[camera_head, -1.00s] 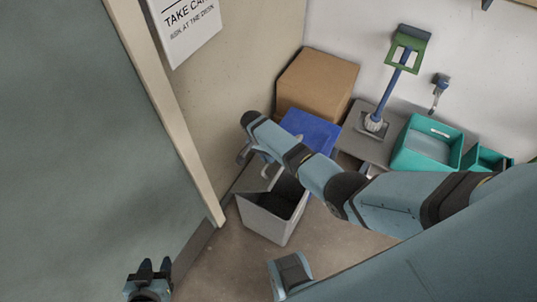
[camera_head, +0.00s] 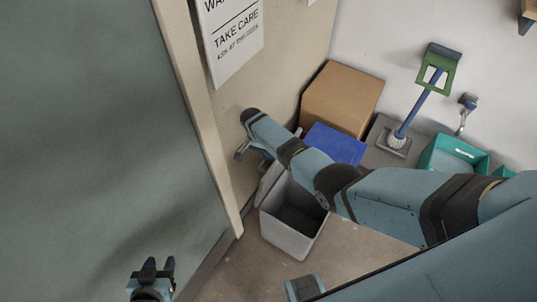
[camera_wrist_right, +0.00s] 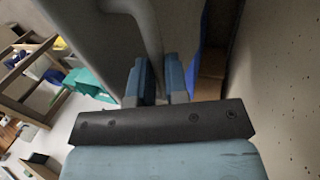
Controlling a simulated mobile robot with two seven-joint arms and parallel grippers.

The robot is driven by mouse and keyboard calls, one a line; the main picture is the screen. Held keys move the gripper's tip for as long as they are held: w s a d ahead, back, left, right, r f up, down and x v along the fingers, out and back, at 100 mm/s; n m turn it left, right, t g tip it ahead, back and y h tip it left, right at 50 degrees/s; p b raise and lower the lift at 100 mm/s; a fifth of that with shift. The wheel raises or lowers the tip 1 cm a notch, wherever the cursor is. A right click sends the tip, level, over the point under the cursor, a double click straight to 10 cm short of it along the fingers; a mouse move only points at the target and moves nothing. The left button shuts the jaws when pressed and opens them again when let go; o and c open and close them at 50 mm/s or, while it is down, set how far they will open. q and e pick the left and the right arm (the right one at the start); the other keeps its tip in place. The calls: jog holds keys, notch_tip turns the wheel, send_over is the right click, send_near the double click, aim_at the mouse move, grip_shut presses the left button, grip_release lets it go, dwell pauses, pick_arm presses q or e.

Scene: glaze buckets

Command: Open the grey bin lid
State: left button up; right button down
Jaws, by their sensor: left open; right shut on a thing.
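The grey bin (camera_head: 287,238) stands on the floor beside the wall, with its dark inside showing. Its grey lid (camera_head: 271,181) is raised at the left side of the bin, steeply tilted, partly hidden by my right arm. My right gripper (camera_head: 262,155) is at the lid's upper part, mostly hidden by the arm. In the right wrist view its fingers (camera_wrist_right: 160,78) are shut on the edge or handle of the lid (camera_wrist_right: 88,38); which one I cannot tell. My left gripper (camera_head: 153,268) is open and empty at the lower left, away from the bin.
A blue box (camera_head: 337,143) and a cardboard box (camera_head: 340,97) stand behind the bin. A grey surface with a blue-handled tool (camera_head: 412,110) and a teal bucket (camera_head: 452,155) are to the right. A door frame (camera_head: 205,120) is close on the left. Floor in front is clear.

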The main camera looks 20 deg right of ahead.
jog(key=shift+s+f, duration=0.4)
jog(key=shift+f, duration=0.05)
jog(key=c, duration=1.2)
grip_release()
jog(key=shift+o, duration=0.4)
jog(key=shift+w, duration=0.3)
jog(key=shift+r, duration=0.2)
jog(key=shift+w+r, duration=0.1)
jog(key=shift+r, duration=0.1)
jog(key=p+v, duration=0.1)
jog(key=v, duration=1.2)
jog(key=shift+w, duration=0.1)
